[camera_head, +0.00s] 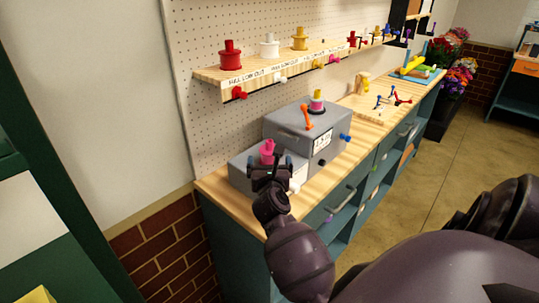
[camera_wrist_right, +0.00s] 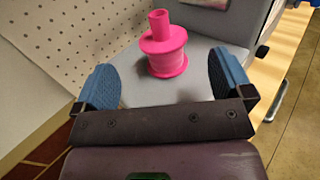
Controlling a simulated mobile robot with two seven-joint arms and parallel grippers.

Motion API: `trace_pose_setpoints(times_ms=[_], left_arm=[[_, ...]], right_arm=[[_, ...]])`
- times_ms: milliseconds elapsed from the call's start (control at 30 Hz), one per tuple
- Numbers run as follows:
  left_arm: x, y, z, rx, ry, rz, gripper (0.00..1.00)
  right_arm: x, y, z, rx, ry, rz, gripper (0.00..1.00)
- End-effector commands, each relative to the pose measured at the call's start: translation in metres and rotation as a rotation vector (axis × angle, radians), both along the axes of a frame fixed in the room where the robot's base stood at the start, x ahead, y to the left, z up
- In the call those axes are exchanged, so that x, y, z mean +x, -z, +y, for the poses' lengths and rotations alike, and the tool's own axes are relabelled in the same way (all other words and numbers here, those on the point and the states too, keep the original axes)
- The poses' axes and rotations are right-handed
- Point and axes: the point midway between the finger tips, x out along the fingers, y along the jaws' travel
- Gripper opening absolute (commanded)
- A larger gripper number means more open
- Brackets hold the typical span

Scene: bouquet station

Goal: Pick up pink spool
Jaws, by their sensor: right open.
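The pink spool (camera_head: 267,151) stands upright on the lower grey step of a grey box at the near end of the wooden counter. In the right wrist view the pink spool (camera_wrist_right: 163,47) is ahead of the jaws, near the middle between them. My right gripper (camera_head: 270,168) is open at the spool's near side and hides its lower part in the head view. In the right wrist view my right gripper's (camera_wrist_right: 165,85) blue pads are spread wide with nothing between them. My left gripper is not in view.
The taller grey block (camera_head: 290,125) stands behind the spool with another spool (camera_head: 316,101) and an orange object (camera_head: 306,118) on it. A wooden shelf (camera_head: 210,76) with several spools is above. The counter (camera_head: 215,188) is bare at its near left end.

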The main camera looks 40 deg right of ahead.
Motion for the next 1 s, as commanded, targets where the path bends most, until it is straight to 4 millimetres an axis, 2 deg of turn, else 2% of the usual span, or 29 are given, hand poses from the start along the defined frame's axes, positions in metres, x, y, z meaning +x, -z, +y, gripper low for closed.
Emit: trace_pose_setpoints(times_ms=[100,367,700,1000], left_arm=[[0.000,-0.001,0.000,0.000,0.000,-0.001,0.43],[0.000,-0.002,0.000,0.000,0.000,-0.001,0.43],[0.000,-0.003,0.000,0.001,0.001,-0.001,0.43],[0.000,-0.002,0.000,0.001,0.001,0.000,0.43]], right_arm=[[0.012,0.000,-0.010,-0.003,-0.001,0.001,0.98],[0.024,-0.001,-0.021,-0.005,0.000,0.002,0.98],[0.053,-0.001,-0.049,-0.004,-0.001,0.003,0.98],[0.055,-0.001,-0.051,-0.004,-0.001,0.003,0.98]])
